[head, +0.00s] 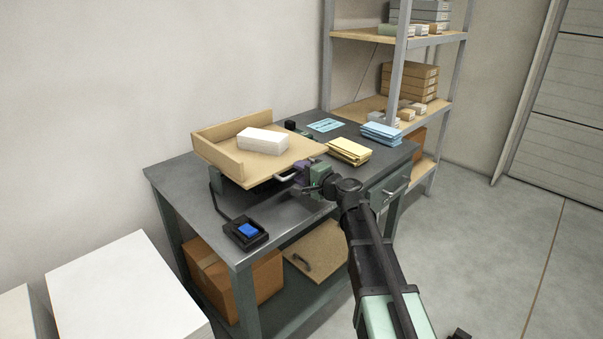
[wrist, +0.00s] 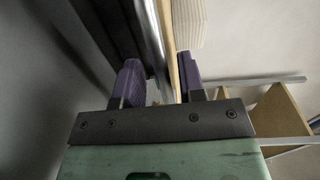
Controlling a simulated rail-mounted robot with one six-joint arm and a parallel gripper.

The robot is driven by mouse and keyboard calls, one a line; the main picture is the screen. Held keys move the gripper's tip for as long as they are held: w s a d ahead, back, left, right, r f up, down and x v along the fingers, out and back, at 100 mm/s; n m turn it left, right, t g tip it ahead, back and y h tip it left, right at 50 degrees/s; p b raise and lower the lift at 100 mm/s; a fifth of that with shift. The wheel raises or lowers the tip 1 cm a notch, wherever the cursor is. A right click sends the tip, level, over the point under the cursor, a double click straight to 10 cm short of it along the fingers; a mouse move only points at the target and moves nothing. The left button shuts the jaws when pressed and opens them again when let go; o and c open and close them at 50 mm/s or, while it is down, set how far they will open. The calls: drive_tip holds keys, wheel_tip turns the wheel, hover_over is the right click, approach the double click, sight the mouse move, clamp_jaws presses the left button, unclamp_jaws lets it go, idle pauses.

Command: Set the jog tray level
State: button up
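The jog tray (head: 218,158) is a pale wooden board with raised walls at its back and left. It stands above the dark workbench and looks tilted to the bench top; I cannot tell by how much. A white paper stack (head: 262,140) lies on it. A metal handle (head: 286,176) is on its front edge. My gripper (head: 303,174) is at that front edge near the handle. In the wrist view its purple fingers (wrist: 158,85) stand apart, with the metal bar and the tray's wooden edge (wrist: 172,50) between them. Contact cannot be made out.
The workbench (head: 190,205) carries a blue-button pedal or switch (head: 248,231) at the front left, a yellow stack (head: 349,150), a blue stack (head: 381,132) and a blue sheet (head: 325,125). A shelf rack (head: 400,60) stands behind. A white block (head: 125,285) is at the left.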

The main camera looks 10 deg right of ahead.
drive_tip(key=v, duration=1)
drive_tip(key=shift+s+d+p, duration=0.25)
drive_tip(key=shift+s+p, duration=0.05)
drive_tip(key=shift+s, duration=0.05)
drive_tip(key=s+a+f+n+g+h, duration=0.1)
drive_tip(key=s+f+n+g+h, duration=0.4)
drive_tip(key=s+f+g, duration=0.45)
drive_tip(key=s+a+f+n+g+h, duration=0.2)
drive_tip(key=s+f+n+g+h, duration=0.35)
drive_tip(key=s, duration=0.65)
wheel_tip(320, 180, up, 19)
drive_tip(key=a+y+p, duration=0.1)
drive_tip(key=a+p, duration=0.1)
drive_tip(key=p, duration=1.8)
drive_tip(key=shift+r+n, duration=0.2)
drive_tip(key=shift+n, duration=0.25)
